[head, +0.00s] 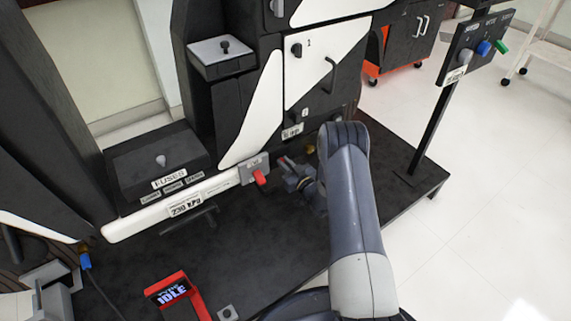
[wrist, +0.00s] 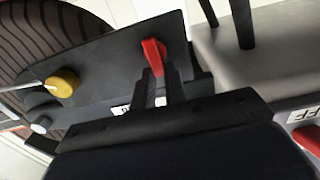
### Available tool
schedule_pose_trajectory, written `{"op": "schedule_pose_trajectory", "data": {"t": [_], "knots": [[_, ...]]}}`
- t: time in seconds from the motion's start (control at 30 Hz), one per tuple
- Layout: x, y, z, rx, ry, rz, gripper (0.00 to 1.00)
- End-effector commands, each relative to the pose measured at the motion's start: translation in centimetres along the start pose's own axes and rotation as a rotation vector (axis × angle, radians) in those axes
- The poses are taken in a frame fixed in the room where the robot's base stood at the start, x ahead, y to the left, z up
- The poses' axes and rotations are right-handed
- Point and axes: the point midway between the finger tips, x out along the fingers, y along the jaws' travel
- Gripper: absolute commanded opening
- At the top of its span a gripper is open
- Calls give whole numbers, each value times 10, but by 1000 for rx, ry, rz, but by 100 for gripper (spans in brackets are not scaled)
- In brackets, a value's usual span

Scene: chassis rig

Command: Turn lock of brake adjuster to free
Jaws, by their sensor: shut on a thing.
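A red lever (wrist: 153,52), which looks like the lock of the brake adjuster, stands on a dark plate (wrist: 110,65) in the wrist view. My gripper (wrist: 160,75) is shut on this lever, with a finger on each side of its lower part. A yellow knob (wrist: 63,82) sits on the same plate to the left. In the head view my gripper (head: 290,168) reaches low beside the rig, and a bit of yellow (head: 310,149) shows behind it.
Another red knob (head: 262,177) is on a small grey plate just left of my gripper; it also shows in the wrist view (wrist: 308,138) beside a label. A fuse box (head: 155,160) stands left. A post with a switch panel (head: 470,50) stands right. Open floor lies beyond.

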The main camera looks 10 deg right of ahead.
Motion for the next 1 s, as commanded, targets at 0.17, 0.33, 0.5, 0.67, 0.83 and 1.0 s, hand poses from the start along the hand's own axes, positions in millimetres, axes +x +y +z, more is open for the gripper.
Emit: {"op": "schedule_pose_trajectory", "data": {"t": [0.17,0.33,0.5,0.67,0.83,1.0], "knots": [[0,0,1,10,-1,-1,0],[0,1,2,59,-1,0,0],[0,3,3,162,-1,0,0],[0,6,4,298,0,1,0],[0,9,4,460,0,0,0],[0,12,6,621,-1,0,0]]}}
